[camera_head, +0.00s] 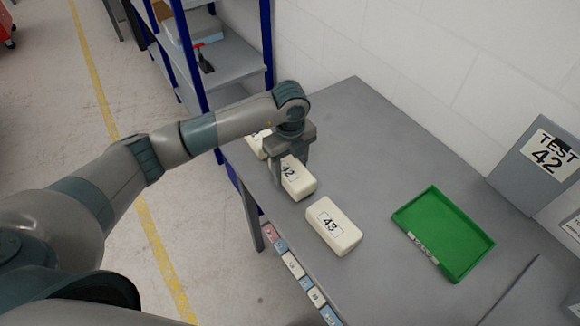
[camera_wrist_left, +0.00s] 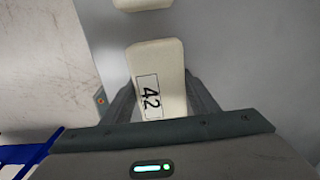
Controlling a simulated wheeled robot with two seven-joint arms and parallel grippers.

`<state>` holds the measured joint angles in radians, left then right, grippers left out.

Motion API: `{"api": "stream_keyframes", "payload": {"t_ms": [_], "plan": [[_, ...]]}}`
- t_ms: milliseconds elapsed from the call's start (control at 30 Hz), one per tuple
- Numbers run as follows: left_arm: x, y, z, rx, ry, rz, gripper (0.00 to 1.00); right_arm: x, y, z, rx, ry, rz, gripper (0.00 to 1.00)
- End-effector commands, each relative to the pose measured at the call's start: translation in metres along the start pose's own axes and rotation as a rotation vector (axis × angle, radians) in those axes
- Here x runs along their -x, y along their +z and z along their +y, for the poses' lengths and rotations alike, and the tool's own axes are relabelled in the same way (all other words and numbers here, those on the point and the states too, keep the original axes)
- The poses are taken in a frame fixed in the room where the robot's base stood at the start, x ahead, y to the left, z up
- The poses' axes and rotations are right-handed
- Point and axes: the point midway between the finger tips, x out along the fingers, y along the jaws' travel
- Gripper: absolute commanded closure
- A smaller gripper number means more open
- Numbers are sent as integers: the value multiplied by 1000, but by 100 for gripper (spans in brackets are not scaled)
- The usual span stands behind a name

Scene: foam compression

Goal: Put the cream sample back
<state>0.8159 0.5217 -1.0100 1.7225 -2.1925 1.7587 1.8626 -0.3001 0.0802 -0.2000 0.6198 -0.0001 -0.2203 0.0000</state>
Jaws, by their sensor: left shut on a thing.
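A cream block labelled 42 (camera_head: 297,182) is on or just above the grey table in the head view, in a row with two other cream blocks. My left gripper (camera_head: 289,165) comes down over it from above and is shut on it. In the left wrist view the block marked 42 (camera_wrist_left: 158,80) sits between the two fingers of the gripper (camera_wrist_left: 160,105). I cannot tell whether its underside touches the table. My right gripper is not in view.
A cream block labelled 43 (camera_head: 334,226) lies nearer, and another cream block (camera_head: 256,143) lies beyond. A green tray (camera_head: 482,240) stands empty at the right. A grey sign reading TEST 42 (camera_head: 545,160) stands behind it. A blue-posted shelf (camera_head: 268,45) is at the back left.

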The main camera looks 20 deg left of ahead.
Motion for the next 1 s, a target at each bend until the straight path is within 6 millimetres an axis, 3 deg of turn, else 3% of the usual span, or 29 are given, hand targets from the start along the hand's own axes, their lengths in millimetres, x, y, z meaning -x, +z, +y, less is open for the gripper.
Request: {"api": "stream_keyframes", "payload": {"t_ms": [467, 500, 567, 1000], "plan": [[-11, 0, 0, -1, 0, 0, 70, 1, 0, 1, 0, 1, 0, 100], [-11, 0, 0, -1, 0, 0, 44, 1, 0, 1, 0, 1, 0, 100], [-10, 0, 0, -1, 0, 0, 29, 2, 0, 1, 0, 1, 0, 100], [-6, 0, 0, -1, 0, -1, 27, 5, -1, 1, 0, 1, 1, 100]]}}
